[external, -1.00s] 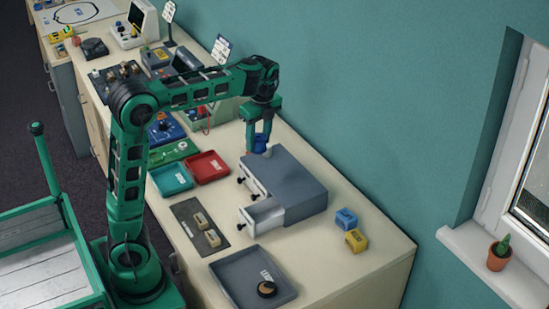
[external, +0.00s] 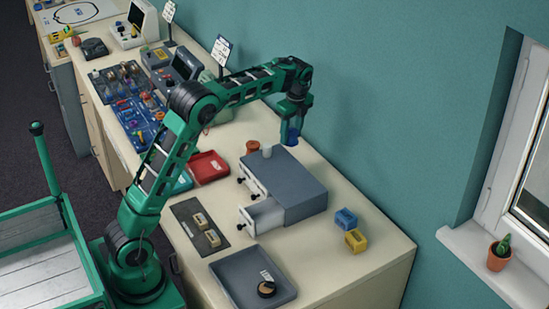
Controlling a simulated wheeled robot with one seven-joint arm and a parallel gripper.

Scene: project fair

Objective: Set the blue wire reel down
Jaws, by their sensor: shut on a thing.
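My gripper (external: 291,128) is shut on the blue wire reel (external: 291,136) and holds it in the air, beyond the back of the grey drawer cabinet (external: 294,181) as seen here. The reel shows just below the fingers, apart from the cabinet and bench top. The cabinet stands on the cream bench (external: 345,260) with a lower drawer (external: 262,214) pulled open.
An orange-brown reel (external: 253,146) and a pale cylinder (external: 267,152) are near the cabinet's back. Blue (external: 346,219) and yellow (external: 355,240) blocks stand right of it. A red tray (external: 208,167) and a grey tray (external: 253,279) lie nearby.

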